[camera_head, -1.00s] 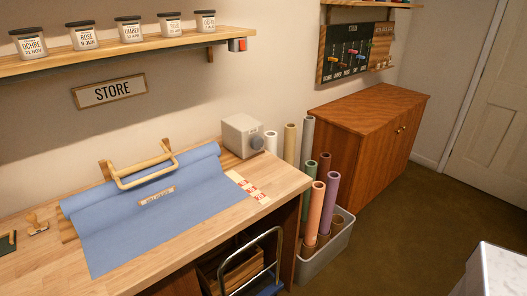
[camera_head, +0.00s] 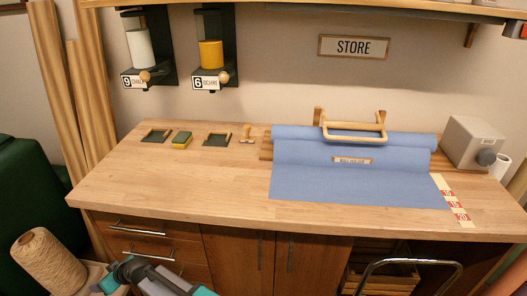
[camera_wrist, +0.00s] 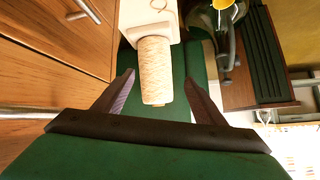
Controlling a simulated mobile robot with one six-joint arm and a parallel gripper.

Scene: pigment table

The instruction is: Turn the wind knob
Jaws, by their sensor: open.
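A blue sheet (camera_head: 350,178) under a wooden handle (camera_head: 354,132) lies left of the box. My gripper (camera_wrist: 160,77) is open and empty in the wrist view, low by the bench drawers and far from the box. A cone of twine (camera_wrist: 155,68) shows beyond and between its fingers, apparently untouched.
The twine cone also shows at lower left in the head view (camera_head: 48,262). Small tools, including a stamp (camera_head: 247,134), lie on the bench (camera_head: 190,178). Two dispensers with wooden knobs (camera_head: 145,76) hang above. A metal rail (camera_head: 410,264) stands below the bench's right half.

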